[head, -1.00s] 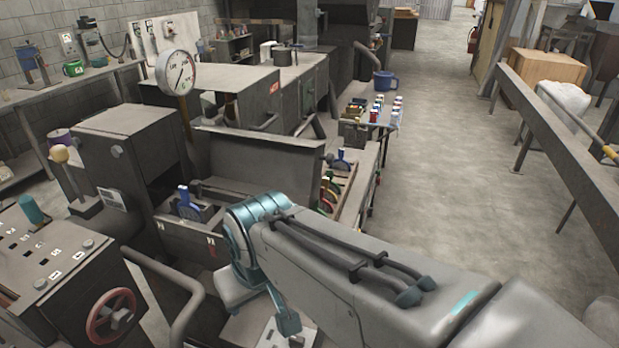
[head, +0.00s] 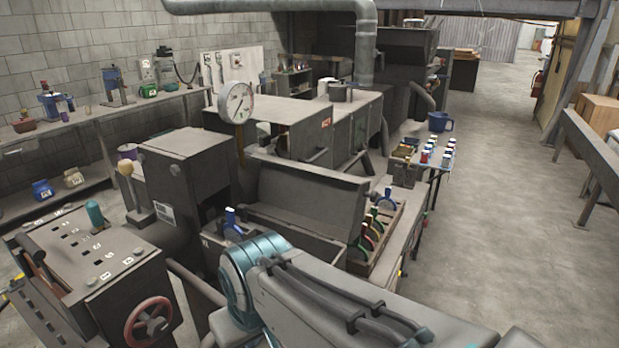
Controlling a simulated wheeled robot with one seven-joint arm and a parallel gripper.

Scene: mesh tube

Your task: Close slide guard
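A long dark metal panel (head: 306,197), which looks like the slide guard, stands raised and tilted along the machine bed. An open box section with a blue-handled part (head: 232,222) shows just in front of its left end. A dark upright housing (head: 185,187) stands to the left of the panel. My arm crosses the bottom of the picture in front of the machine and covers part of the bed below the panel. My gripper is out of the picture, so its opening and its contact with the guard cannot be seen.
A control panel (head: 84,258) with a red handwheel (head: 148,322) stands at lower left. A tray (head: 368,262) of colored-handled parts lies right of the raised panel. A small table with colored cans (head: 437,160) stands beyond it. The floor (head: 505,235) on the right is clear.

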